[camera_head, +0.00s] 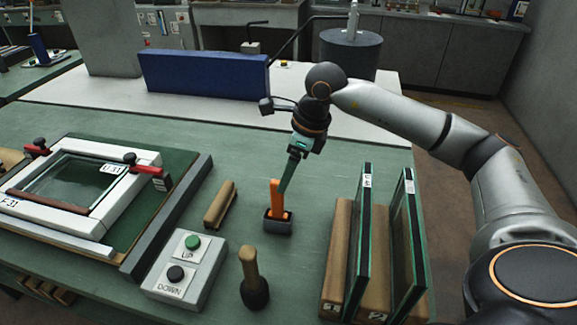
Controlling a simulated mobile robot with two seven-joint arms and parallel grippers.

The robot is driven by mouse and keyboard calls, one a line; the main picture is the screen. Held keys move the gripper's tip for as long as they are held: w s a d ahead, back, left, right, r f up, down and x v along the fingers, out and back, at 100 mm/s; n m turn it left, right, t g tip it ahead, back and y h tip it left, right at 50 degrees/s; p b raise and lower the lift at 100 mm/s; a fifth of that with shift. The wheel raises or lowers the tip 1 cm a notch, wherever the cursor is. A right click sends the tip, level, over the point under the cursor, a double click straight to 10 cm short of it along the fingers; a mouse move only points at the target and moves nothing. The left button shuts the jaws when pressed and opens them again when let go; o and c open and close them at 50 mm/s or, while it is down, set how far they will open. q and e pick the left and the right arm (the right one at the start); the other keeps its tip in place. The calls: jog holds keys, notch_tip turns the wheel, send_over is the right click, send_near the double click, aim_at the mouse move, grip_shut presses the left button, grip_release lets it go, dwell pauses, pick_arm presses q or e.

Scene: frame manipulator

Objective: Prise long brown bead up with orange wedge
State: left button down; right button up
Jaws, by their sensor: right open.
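The orange wedge (275,198) stands upright in a small dark holder (278,226) on the green bench. My right gripper (285,184) points down at the wedge, its fingers beside the upper part; the gap between them is hard to see, and the wedge is still in the holder. A long brown bead (48,201) appears to lie along the front edge of the glass in the white frame (75,218) at left, well away from my right gripper. My left gripper is out of view.
Red-handled clamps (150,171) sit on the frame. A wooden block (219,205), an UP/DOWN button box (185,268) and a wooden-handled tool (251,280) stand between frame and holder. Upright glass panes (361,240) in wooden racks stand right. A blue block (205,76) stands behind.

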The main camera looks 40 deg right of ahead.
aim_at(277, 196)
jog(key=b+x, duration=0.5)
jog(key=x, duration=0.3)
jog(key=shift+f, duration=0.35)
jog(key=shift+w, duration=0.1)
grip_shut()
jog(key=shift+r, duration=0.15)
dwell(1.4)
jog(key=shift+r+p, duration=2.3)
jog(key=shift+r, duration=1.2)
